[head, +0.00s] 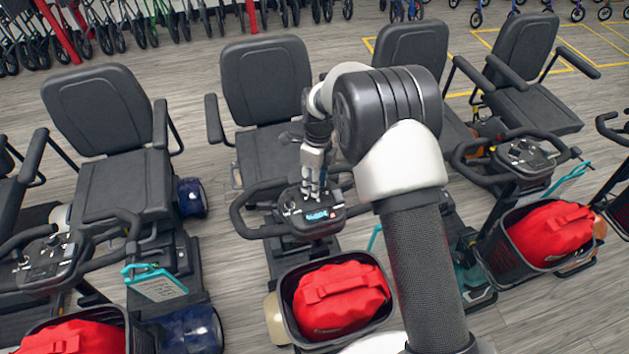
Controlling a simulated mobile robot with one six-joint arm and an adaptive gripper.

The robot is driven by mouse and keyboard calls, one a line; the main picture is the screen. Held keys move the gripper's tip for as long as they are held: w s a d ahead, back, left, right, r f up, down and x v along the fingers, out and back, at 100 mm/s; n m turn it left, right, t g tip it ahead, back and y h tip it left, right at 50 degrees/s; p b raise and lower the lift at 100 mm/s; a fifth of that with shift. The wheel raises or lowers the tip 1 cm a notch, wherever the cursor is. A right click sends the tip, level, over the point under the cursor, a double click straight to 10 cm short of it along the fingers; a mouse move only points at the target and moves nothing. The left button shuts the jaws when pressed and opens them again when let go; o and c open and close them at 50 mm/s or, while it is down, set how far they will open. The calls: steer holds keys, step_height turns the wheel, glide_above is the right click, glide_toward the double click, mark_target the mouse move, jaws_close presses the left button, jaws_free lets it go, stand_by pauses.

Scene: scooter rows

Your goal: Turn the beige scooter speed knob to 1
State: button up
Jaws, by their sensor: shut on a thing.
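The beige scooter stands in the middle, with a beige body panel (275,319) showing beside its front basket. Its dark console (325,221) sits between looped handlebars and has a small lit blue display (318,215). My arm covers the right side of this scooter.
A blue scooter (193,332) stands to the left and a teal one (470,265) to the right. Red bags (341,297) fill the baskets.

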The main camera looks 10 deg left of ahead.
steer(key=shift+c, duration=1)
